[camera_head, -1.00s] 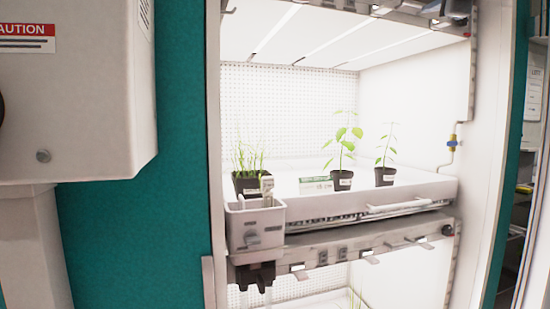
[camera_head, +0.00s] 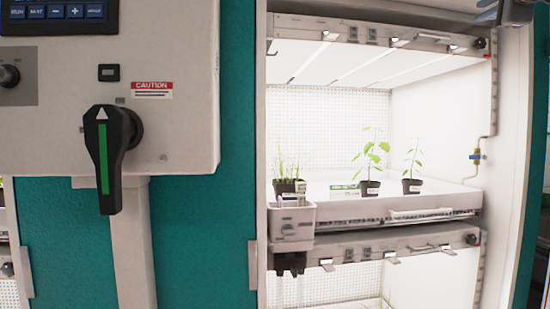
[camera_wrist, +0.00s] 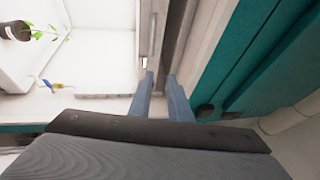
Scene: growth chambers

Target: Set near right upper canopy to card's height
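The upper canopy (camera_head: 375,35) is a white lit panel with a grey front rail and small hooks, at the top of the open chamber in the head view. A small white and green card (camera_head: 345,192) stands on the white tray (camera_head: 420,204) among the potted plants. Its print is too small to read. My gripper (camera_wrist: 160,75) shows in the wrist view with its two blue-grey fingers apart and nothing between them. The fingertips are near the chamber's grey front frame (camera_wrist: 178,40); whether they touch it I cannot tell.
A leafy plant (camera_head: 370,160), a smaller plant (camera_head: 411,165) and a grass pot (camera_head: 288,178) stand on the tray. A pale caddy (camera_head: 290,228) hangs at its front left corner. A control box (camera_head: 180,125) with a black and green switch (camera_head: 112,158) stands left.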

